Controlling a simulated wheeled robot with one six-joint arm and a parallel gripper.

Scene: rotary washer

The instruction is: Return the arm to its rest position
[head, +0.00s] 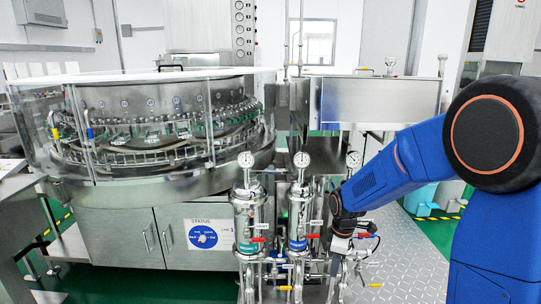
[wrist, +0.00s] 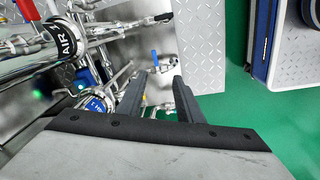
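My blue arm (head: 390,170) reaches from the right side of the head view down and left. Its dark wrist end is beside the right-hand filter canister (head: 298,228), in front of the piping. I cannot tell whether it touches the pipes. In the wrist view my gripper (wrist: 162,80) shows two dark fingers with a gap between them, and nothing is held there. A blue-handled valve (wrist: 155,58) and thin pipes show beyond the fingertips. In the head view the fingers cannot be made out among the pipes.
The rotary washer (head: 150,125) with its clear guard fills the left. Gauges and red-handled valves (head: 313,236) crowd around my wrist. Another canister (head: 248,222) stands further left. A diamond-plate floor panel (head: 410,260) to the right of the piping is mostly clear. Green floor (wrist: 235,120) shows too.

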